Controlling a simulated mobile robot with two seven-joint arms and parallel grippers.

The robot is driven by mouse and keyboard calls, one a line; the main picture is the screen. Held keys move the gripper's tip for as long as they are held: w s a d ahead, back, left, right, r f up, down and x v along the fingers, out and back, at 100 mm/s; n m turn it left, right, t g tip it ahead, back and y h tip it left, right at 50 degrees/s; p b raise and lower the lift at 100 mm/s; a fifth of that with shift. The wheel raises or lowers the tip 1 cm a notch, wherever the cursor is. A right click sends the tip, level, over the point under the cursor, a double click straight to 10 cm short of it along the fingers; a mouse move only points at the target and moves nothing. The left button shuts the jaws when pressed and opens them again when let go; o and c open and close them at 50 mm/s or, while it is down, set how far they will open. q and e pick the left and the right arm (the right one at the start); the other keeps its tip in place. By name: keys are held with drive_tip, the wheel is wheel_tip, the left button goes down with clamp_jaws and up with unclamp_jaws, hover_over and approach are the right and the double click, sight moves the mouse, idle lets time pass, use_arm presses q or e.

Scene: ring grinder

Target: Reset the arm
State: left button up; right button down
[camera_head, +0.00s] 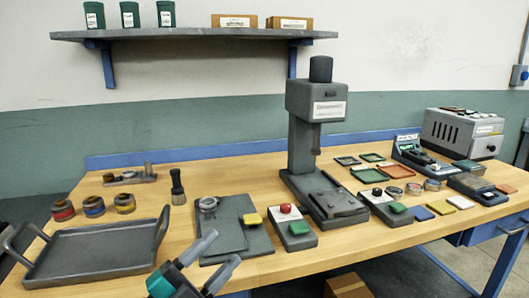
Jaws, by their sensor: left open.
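My left gripper (225,247) shows at the bottom of the head view, left of centre. Its two grey fingers stand apart and point up and to the right. Nothing is between them, so it is open and empty. It is in front of the dark grey plate (232,246) near the table's front edge. The rest of my left arm is mostly cut off by the lower edge of the picture. My right gripper is not in view.
The wooden table (180,228) carries a grey handled tray (90,250) at left and a tall grey press (303,140) at centre. A cardboard box (347,287) is below.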

use_arm(q)
drive_tip(key=s+a+f+n+y+p, duration=0.1)
drive_tip(key=s+a+f+n+y, duration=0.15)
drive_tip(key=f+n+y, duration=0.45)
drive_tip(key=s+a+f+n+y, duration=0.2)
drive_tip(key=a+f+n+y, duration=0.2)
drive_tip(key=f+n, duration=0.35)
drive_tip(key=s+a+f+n+g+y, duration=0.1)
drive_tip(key=s+f+n+g, duration=0.1)
drive_tip(key=s+f, duration=0.3)
drive_tip(key=s+a+f+n+g+y+p, duration=0.1)
drive_tip(key=s+a+f+n+g+y, duration=0.1)
drive_tip(key=s+f, duration=0.4)
drive_tip(key=shift+s+f+g, duration=0.15)
drive_tip(key=shift+f+g, duration=0.45)
drive_tip(key=shift+f, duration=0.1)
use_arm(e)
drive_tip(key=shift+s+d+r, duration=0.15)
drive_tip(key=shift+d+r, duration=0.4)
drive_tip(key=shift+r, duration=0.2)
